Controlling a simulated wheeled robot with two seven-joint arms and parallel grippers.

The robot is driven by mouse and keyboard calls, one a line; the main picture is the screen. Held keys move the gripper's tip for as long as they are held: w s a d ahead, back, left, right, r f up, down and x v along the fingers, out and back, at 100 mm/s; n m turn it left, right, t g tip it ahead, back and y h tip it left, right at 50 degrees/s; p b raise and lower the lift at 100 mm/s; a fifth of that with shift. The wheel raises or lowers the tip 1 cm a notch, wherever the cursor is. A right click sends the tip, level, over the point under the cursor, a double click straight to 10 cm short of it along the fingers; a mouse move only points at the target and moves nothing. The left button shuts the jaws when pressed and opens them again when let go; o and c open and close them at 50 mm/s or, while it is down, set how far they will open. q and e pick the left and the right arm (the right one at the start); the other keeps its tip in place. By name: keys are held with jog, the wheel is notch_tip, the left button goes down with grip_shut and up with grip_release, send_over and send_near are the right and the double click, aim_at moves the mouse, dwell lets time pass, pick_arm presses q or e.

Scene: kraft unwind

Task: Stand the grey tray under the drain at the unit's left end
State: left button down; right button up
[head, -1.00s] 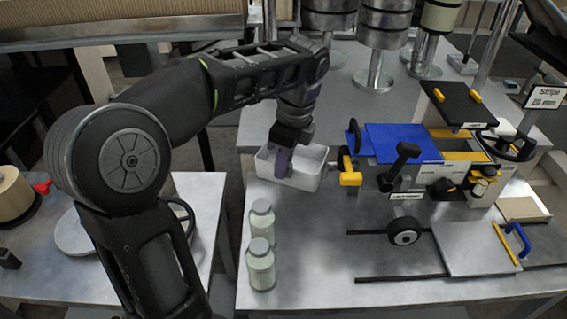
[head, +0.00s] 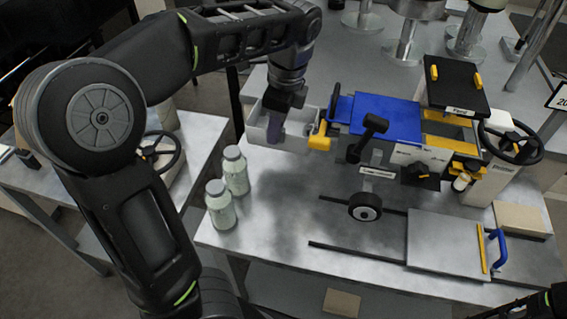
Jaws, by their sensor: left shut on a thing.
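The grey tray (head: 256,134) is a light, open box at the left end of the unit, near the table's left edge. My left gripper (head: 276,130) points down into it, shut on it, and hides part of its inside. The unit (head: 385,120) has a blue top and stands to the right of the tray. A yellow fitting (head: 321,137) at the unit's left end lies right at the tray's right side; I cannot tell whether they touch. The drain's outlet is not clear. I cannot tell whether the tray rests on the table. My right gripper is not seen.
Two pale capped bottles (head: 235,170) (head: 220,205) stand in front of the tray near the left table edge. A black wheel (head: 365,207) and rails lie in front of the unit. Bare metal table (head: 285,205) lies between bottles and rails. A side table (head: 200,135) stands left.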

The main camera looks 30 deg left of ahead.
pick_arm(q)
jog(key=shift+a, duration=0.1)
notch_tip(320, 180, down, 6)
jog(key=shift+f, duration=0.15)
dwell(0.5)
jog(key=shift+f, duration=1.9)
jog(key=shift+f, duration=0.2)
jog(key=c, duration=1.4)
grip_release()
jog(key=shift+o, duration=0.2)
jog(key=shift+r, duration=0.1)
